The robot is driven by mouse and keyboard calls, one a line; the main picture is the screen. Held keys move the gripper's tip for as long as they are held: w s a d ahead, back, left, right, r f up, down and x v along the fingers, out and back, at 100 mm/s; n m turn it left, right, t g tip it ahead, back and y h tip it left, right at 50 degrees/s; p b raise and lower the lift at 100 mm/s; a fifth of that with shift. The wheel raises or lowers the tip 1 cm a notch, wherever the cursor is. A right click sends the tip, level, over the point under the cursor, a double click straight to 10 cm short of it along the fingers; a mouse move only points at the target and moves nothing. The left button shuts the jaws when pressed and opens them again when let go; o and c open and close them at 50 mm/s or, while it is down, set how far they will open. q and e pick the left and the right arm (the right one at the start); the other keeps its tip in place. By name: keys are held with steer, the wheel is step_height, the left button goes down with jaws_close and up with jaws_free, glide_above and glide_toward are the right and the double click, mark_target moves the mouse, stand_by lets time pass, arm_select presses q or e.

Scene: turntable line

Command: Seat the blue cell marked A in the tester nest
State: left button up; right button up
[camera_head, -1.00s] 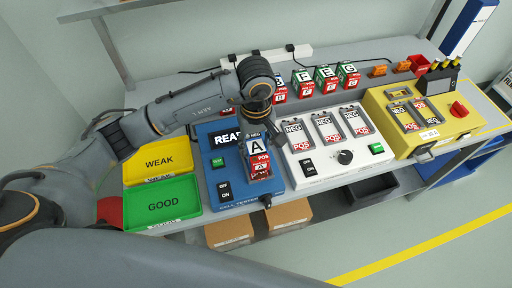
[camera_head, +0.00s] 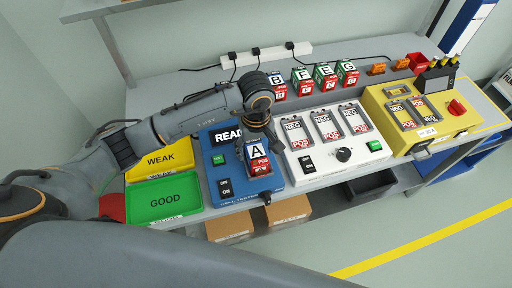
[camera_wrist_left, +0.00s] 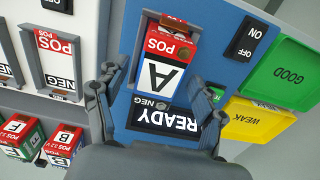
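The blue cell marked A (camera_head: 257,151), with a red POS end, lies face up at the nest of the blue tester (camera_head: 217,172). Its letter also shows in the left wrist view (camera_wrist_left: 158,76), with the nest's pale frame (camera_wrist_left: 146,22) around its far end. I cannot tell whether it is fully down. My left gripper (camera_head: 258,140) is just over the cell's NEG end. Its fingers (camera_wrist_left: 160,80) are apart on either side of the cell, with a visible gap. The tester's display (camera_head: 229,135) reads READY, partly hidden by the arm. My right gripper is not in view.
Yellow WEAK (camera_head: 160,161) and green GOOD (camera_head: 165,199) trays stand left of the tester. A white unit (camera_head: 309,165) with empty slots is close on its right, then a yellow unit (camera_head: 431,143). Cells B, F, E and G (camera_head: 325,75) stand behind.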

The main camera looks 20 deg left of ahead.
mark_target(256, 151)
arm_select(q)
steer(key=shift+r, duration=0.1)
steer(key=shift+w+r, duration=0.1)
steer(key=shift+r, duration=0.1)
step_height(256, 151, up, 12)
steer(key=b, duration=0.3)
steer(key=shift+f, duration=0.2)
stand_by(0.4)
